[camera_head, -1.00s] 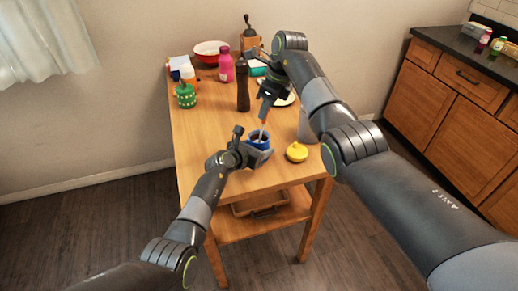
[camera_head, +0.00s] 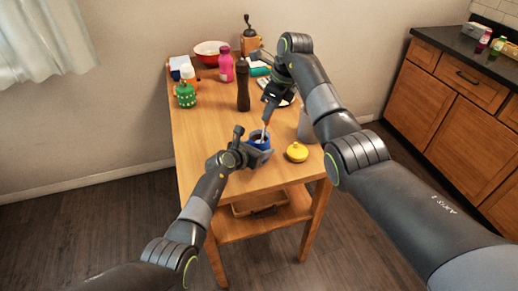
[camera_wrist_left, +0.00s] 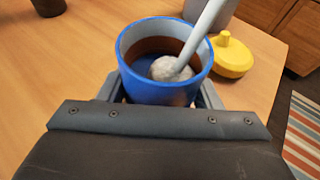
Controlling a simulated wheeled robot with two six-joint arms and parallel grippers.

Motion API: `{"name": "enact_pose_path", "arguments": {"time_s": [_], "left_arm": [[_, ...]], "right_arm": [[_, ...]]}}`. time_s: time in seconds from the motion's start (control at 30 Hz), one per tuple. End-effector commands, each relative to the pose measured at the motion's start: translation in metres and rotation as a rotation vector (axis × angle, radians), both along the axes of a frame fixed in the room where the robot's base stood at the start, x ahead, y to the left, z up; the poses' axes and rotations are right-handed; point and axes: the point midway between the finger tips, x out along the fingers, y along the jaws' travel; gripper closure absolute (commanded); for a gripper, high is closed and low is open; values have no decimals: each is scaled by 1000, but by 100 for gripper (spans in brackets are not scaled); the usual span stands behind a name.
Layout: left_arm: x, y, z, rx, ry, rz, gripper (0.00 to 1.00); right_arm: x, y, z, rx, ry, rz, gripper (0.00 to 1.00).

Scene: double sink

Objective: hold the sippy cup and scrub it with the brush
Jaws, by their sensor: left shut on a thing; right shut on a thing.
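The blue sippy cup (camera_head: 260,139) stands upright and open near the front of the wooden table; it also shows in the left wrist view (camera_wrist_left: 160,92). Its inside looks brown on the wall. My left gripper (camera_head: 245,154) is shut on the cup from the near left side. My right gripper (camera_head: 271,100) is above the cup, pointing down, shut on the brush (camera_head: 265,129). The brush's pale handle (camera_wrist_left: 204,30) slants into the cup, and its whitish head (camera_wrist_left: 170,68) is inside. The right fingertips are small in the head view.
A yellow lid (camera_head: 297,152) lies on the table right of the cup. A grey container (camera_head: 305,127) stands behind it. A dark bottle (camera_head: 243,94), pink bottle (camera_head: 226,68), green jar (camera_head: 186,95) and red bowl (camera_head: 210,50) stand farther back. The table's left front is clear.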

Motion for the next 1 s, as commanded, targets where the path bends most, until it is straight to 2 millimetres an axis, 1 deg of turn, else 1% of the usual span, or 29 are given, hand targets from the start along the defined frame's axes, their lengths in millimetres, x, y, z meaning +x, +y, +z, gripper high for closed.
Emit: {"name": "enact_pose_path", "arguments": {"time_s": [0.03,0.27,0.47,0.73,1.0], "left_arm": [[2,3,1,4,-4,5,67],[2,4,1,5,-6,7,67],[2,4,1,5,-6,7,67],[2,4,1,5,-6,6,67],[2,3,1,5,-5,5,67]], "right_arm": [[-4,0,-3,-2,20,4,100],[-3,-1,-3,-3,21,3,100],[2,-8,-3,-5,22,3,100],[3,-9,-2,-7,20,2,100],[12,-10,-1,-6,15,1,100]]}}
